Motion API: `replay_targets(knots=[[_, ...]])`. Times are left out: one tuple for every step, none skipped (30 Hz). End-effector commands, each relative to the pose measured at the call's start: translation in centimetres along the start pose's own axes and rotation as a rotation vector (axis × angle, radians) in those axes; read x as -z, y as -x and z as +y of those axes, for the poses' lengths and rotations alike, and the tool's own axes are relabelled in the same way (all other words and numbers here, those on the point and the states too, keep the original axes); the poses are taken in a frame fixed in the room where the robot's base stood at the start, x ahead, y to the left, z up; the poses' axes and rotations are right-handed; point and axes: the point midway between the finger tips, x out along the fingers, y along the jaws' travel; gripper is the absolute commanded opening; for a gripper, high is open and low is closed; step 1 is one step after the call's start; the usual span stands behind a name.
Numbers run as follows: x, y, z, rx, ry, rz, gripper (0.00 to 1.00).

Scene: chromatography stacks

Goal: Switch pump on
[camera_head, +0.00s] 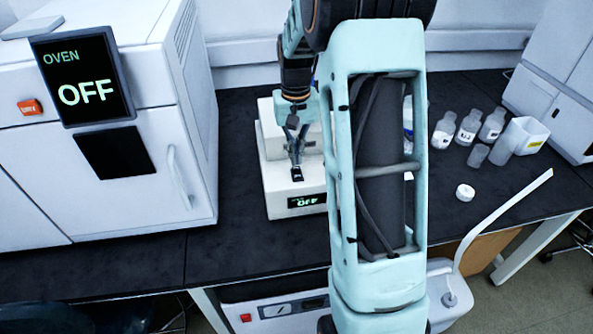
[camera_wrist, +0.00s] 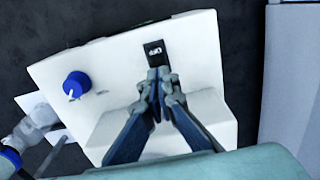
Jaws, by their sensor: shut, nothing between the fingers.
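A white bench device (camera_head: 279,207) stands on the dark bench, with a small display (camera_head: 306,201) reading OFF on its front. I take it to be the pump; no label shows. A small black switch (camera_head: 297,175) sits on its top face. In the wrist view the same white housing (camera_wrist: 105,65) shows a black switch (camera_wrist: 155,50) with pale marks and a blue knob (camera_wrist: 76,85). My gripper (camera_head: 296,163) is shut and empty. Its fingertips (camera_wrist: 159,75) are right at the switch's near edge; I cannot tell whether they touch it. My arm hides the device's right part.
A white oven (camera_head: 150,60) reading OFF stands close on the left. Several small bottles (camera_head: 467,128), a white container (camera_head: 527,136) and a white cap (camera_head: 465,191) are on the right. A white box with a red button (camera_head: 285,308) is below the bench.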

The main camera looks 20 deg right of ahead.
Motion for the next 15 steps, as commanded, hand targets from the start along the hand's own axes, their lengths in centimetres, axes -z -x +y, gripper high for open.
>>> replay_targets(knots=[[0.0, 0.0, 0.0, 0.0, 0.0, 0.0, 0.0], [0.0, -0.01, 0.0, 0.0, 0.0, 0.0, 0.0], [0.0, -0.02, 0.0, 0.0, 0.0, 0.0, 0.0], [0.0, -0.04, 0.0, 0.0, 0.0, 0.0, 0.0], [0.0, -0.06, 0.0, 0.0, 0.0, 0.0, 0.0], [0.0, -0.1, 0.0, 0.0, 0.0, 0.0, 0.0], [0.0, -0.14, 0.0, 0.0, 0.0, 0.0, 0.0], [-0.01, -0.18, 0.0, 0.0, 0.0, 0.0, 0.0], [-0.01, -0.25, 0.0, 0.0, 0.0, 0.0, 0.0], [-0.01, -0.3, 0.0, 0.0, 0.0, 0.0, 0.0], [-0.01, -0.35, 0.0, 0.0, 0.0, 0.0, 0.0], [-0.01, -0.41, 0.0, 0.0, 0.0, 0.0, 0.0], [-0.01, -0.46, 0.0, 0.0, 0.0, 0.0, 0.0], [-0.01, -0.5, 0.0, 0.0, 0.0, 0.0, 0.0], [-0.01, -0.56, 0.0, 0.0, 0.0, 0.0, 0.0]])
